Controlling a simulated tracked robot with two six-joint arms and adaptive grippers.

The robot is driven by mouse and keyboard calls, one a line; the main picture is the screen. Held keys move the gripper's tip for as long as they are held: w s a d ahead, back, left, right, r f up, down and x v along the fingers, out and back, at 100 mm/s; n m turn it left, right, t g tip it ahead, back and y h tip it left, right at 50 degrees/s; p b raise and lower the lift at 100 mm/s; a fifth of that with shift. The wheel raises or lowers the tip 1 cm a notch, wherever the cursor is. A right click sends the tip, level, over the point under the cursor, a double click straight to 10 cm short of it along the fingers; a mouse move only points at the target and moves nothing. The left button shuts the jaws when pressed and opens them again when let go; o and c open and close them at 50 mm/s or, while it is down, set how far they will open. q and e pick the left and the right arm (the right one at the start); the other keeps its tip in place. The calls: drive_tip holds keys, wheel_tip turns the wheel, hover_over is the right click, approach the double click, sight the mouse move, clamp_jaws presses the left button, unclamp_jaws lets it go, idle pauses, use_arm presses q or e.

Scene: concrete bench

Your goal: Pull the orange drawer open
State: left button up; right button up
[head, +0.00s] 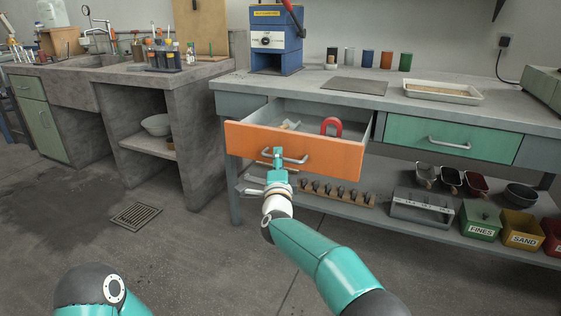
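The orange drawer (325,155) under the grey bench is pulled out, with its inside showing. A red horseshoe-shaped thing (332,126) and a small pale object (289,125) lie in it. A silver bar handle (299,160) is on its orange front. My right gripper (277,158) is at the left part of this handle, its teal fingers closed around the bar; the far finger is partly hidden. My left gripper is out of view; only part of my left arm shows at the bottom left.
A closed green drawer (453,137) is to the right. A blue press (276,40), several small cups and a white tray (442,92) stand on the bench top. The lower shelf holds bins and a wooden rack (335,193). The floor in front is clear.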

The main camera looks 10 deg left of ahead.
drive_tip(key=shift+d+r, duration=0.1)
drive_tip(key=shift+d, duration=0.05)
drive_tip(key=v, duration=1.2)
idle(0.4)
